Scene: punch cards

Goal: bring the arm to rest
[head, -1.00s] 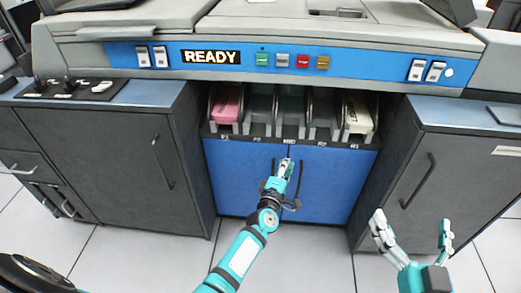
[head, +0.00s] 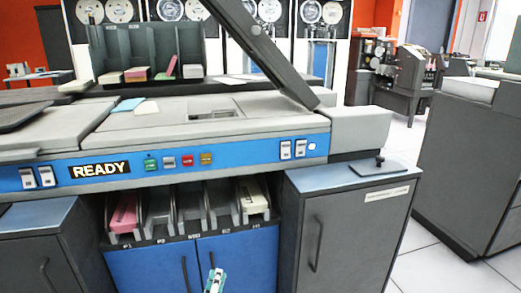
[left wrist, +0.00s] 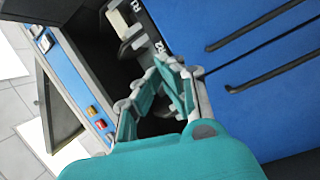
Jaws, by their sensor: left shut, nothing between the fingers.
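My left gripper (head: 215,279) shows at the bottom edge of the head view, in front of the blue cabinet doors (head: 240,262) below the card pockets. In the left wrist view its fingers (left wrist: 166,66) come together at the tips, shut with nothing held. There the blue door and the pocket row (left wrist: 133,30) lie beyond the fingers. Most of my left arm is below the head view's edge. My right gripper is out of view.
The machine with the READY sign (head: 99,170) stands ahead. A pink card stack (head: 124,214) and a cream one (head: 253,197) lie in outer pockets. A grey cabinet (head: 350,235) stands at right. Open floor (head: 430,262) lies beyond it.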

